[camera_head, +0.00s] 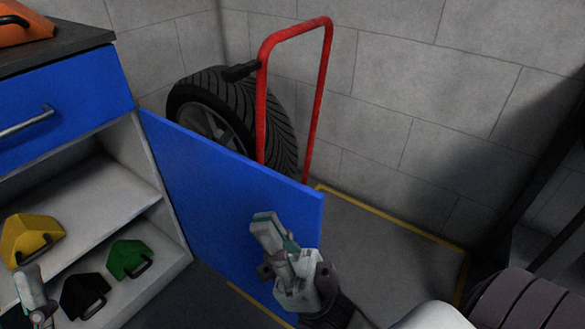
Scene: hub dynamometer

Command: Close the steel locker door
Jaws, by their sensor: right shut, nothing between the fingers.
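The blue locker door (195,185) stands open, swung out to the right from the cabinet's side edge. The steel locker (160,250) is on the left, with its pale inside and shelves exposed. My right gripper (266,232) is shut and empty. It is in front of the door's face near its free edge, at the lower right of the door; I cannot tell if it touches. Part of my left gripper (33,292) shows at the lower left edge, in front of the shelves; its fingers are not clear enough to judge.
A yellow case (30,238), a green one (130,258) and a black one (84,293) sit on the shelves. A blue drawer (65,100) is above. Behind the door stand a tyre (215,105) and a red hand truck (262,110).

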